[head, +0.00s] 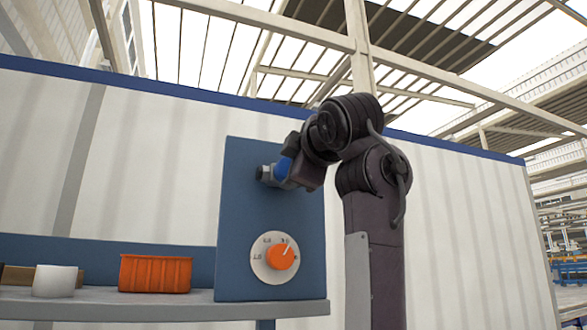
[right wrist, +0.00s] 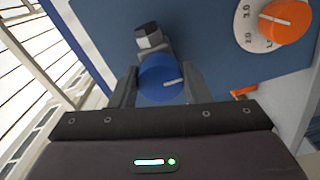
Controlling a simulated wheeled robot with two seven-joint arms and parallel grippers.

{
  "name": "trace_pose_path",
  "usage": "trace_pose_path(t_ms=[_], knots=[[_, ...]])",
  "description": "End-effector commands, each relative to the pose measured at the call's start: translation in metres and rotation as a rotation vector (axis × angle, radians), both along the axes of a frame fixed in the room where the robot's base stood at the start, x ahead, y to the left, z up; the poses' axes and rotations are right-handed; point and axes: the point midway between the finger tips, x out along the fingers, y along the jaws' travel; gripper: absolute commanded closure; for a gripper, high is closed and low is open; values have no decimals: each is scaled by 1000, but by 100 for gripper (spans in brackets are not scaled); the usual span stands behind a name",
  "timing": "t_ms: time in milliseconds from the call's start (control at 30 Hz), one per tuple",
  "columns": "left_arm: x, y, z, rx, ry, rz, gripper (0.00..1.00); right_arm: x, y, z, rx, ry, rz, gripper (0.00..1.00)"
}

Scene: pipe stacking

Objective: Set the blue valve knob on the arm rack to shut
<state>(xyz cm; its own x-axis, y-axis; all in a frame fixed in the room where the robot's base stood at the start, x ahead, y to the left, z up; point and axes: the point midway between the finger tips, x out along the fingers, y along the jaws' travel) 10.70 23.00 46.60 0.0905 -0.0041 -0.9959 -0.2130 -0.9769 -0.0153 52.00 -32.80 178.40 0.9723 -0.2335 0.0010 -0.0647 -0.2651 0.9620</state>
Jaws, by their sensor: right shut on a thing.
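The blue valve knob (head: 283,168) sits on a grey fitting high on the blue panel (head: 234,210) of the rack. My right gripper (head: 290,172) is at the knob, coming from the right, and its fingers are mostly hidden by the wrist in the head view. In the right wrist view, the two fingers of my right gripper (right wrist: 161,86) are shut on the round blue knob (right wrist: 158,76), one on each side. A pale mark on the knob's face points to the right in that view. My left gripper is not in view.
An orange dial (head: 281,256) with a white scale is on the panel below the knob; it also shows in the right wrist view (right wrist: 287,20). An orange bin (head: 155,274) and a white cylinder (head: 57,281) stand on the grey shelf (head: 110,306) at left.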

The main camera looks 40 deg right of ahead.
Motion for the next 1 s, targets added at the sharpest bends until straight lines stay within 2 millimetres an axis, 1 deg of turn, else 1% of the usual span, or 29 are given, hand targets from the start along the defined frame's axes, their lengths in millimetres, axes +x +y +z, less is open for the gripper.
trace_pose_path(t_ms=[33, 67, 200, 233, 467, 567, 667, 800, 900, 1000], knots=[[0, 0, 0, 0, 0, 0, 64, 1, 0, -2, 4, 4, -1, 80], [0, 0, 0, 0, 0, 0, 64, 1, 0, -2, 4, 4, -1, 56], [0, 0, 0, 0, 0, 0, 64, 1, 0, -1, 3, 4, -1, 38], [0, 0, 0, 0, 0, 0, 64, 1, 0, -1, 3, 3, 0, 36], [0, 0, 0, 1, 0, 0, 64, 0, 0, -1, 1, 2, 0, 36], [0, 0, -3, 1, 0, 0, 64, -4, 1, -1, 1, 0, 0, 36], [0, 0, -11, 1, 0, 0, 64, -16, 4, -3, 2, -2, 2, 36], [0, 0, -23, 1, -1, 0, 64, -41, 10, -4, 2, -3, 1, 36], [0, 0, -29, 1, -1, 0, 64, -57, 14, -3, 2, -2, 2, 36], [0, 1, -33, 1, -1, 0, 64, -68, 17, -3, 2, 0, 1, 36]])
